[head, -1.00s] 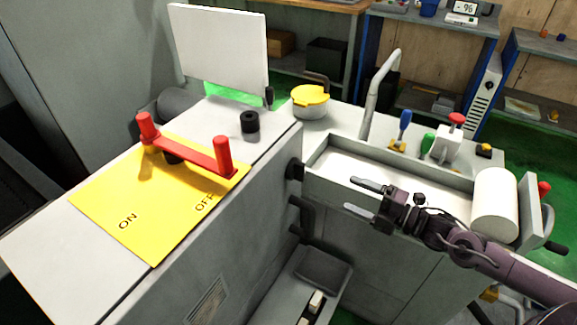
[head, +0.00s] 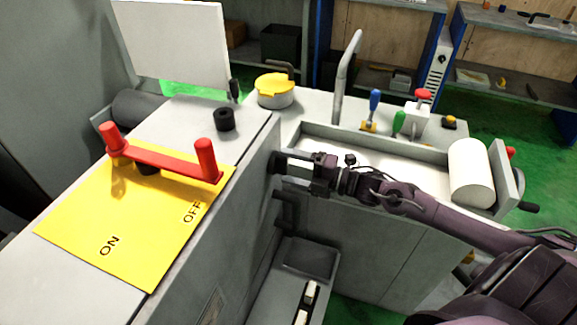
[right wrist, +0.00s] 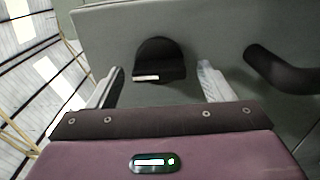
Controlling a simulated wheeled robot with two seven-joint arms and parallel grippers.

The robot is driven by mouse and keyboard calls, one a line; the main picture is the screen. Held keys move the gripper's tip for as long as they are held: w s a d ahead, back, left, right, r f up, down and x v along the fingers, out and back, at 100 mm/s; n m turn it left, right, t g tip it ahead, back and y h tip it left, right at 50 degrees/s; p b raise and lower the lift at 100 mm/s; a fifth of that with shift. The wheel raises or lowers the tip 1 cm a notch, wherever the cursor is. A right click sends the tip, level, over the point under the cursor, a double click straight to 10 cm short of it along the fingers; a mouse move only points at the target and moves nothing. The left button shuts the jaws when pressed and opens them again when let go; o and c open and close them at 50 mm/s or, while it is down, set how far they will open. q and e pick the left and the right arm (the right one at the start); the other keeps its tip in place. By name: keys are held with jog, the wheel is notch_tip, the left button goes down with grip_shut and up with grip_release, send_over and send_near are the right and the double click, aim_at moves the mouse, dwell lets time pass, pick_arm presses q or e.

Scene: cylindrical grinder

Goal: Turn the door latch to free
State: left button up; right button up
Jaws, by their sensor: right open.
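The door latch (head: 276,161) is a dark knob on the side face of the grey machine housing, partly hidden by my right gripper in the head view. In the right wrist view the latch (right wrist: 158,55) is a black rounded knob with a pale mark on its lower edge. My right gripper (head: 290,168) is open and points at it. In the right wrist view the gripper's fingers (right wrist: 162,73) stand apart to the left and right of the knob, with gaps on both sides. I cannot tell how deep the fingertips reach. My left gripper is out of view.
A dark bar handle (head: 285,208) sits below the latch; it also shows in the right wrist view (right wrist: 282,72). A red lever (head: 165,160) stands on the yellow ON/OFF plate (head: 120,215). The trough (head: 415,155) and white roller (head: 470,172) lie beyond my right arm.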

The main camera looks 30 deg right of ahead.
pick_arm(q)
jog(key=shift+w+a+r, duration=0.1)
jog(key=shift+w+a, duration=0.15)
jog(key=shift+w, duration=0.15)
pick_arm(e)
jog(key=shift+w+a, duration=0.35)
jog(key=c, duration=1)
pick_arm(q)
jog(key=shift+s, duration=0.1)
pick_arm(e)
jog(key=shift+o, duration=0.2)
